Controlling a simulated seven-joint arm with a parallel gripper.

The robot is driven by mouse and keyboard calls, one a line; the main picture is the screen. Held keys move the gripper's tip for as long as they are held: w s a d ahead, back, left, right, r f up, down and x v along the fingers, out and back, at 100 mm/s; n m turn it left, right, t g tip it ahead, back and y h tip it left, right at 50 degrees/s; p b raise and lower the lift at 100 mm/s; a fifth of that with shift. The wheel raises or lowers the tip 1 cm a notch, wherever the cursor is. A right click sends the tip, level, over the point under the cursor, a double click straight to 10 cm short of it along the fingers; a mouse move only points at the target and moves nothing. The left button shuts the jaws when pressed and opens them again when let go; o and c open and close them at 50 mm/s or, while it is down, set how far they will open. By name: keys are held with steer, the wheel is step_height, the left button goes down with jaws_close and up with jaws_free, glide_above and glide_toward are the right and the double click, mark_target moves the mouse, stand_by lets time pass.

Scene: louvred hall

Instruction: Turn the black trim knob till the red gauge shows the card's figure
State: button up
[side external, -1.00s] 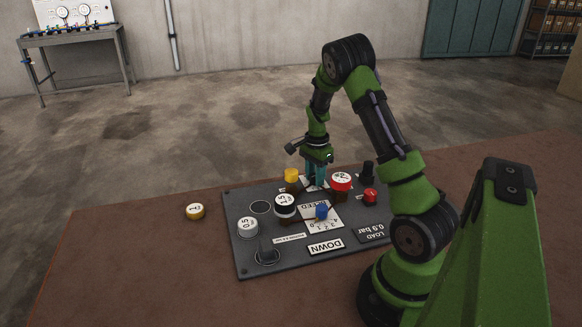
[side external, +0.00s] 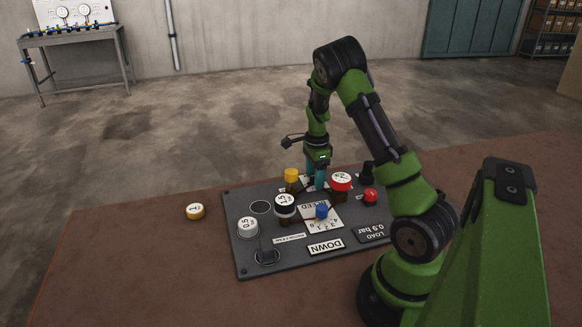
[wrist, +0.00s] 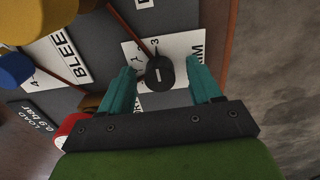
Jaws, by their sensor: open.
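The black trim knob (wrist: 159,76), with a white line on top, stands on a white dial plate with figures in the wrist view. My gripper (wrist: 161,68) is open, its teal fingers on either side of the knob; I cannot tell whether they touch it. In the side view my gripper (side external: 315,186) points down at the panel's far side and the knob is hard to make out behind the fingers. The red gauge (side external: 341,181) stands just right of it, its figure too small to read surely. The dark card (side external: 372,232) reads LOAD 0.9 bar.
A loose yellow-rimmed gauge (side external: 195,211) lies left on the brown table.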

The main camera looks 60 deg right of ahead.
steer(key=shift+r, duration=3.5)
step_height(320, 180, up, 17)
steer(key=shift+f, duration=0.1)
